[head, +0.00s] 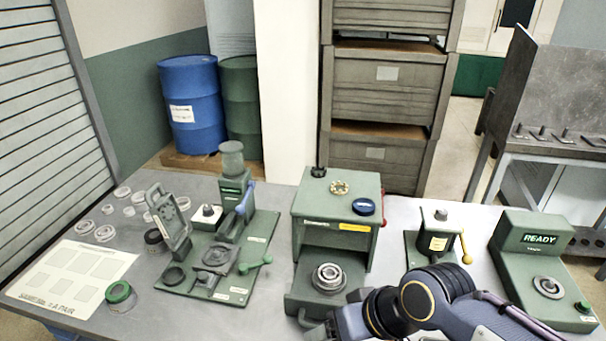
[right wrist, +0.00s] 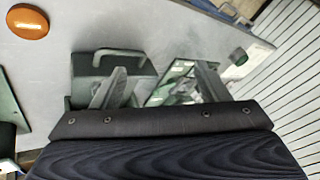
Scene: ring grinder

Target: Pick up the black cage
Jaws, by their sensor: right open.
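No part can be named as the black cage with certainty. My left gripper is not in view.
A green machine (head: 335,212) with a bearing (head: 328,279) on its tray stands mid-table. The green base plate (head: 258,240) carries a press and fixtures. A READY station (head: 541,255) stands right. Several pale rings (head: 105,232) and a printed sheet (head: 70,278) lie left. A green-topped cup (head: 119,294) stands near.

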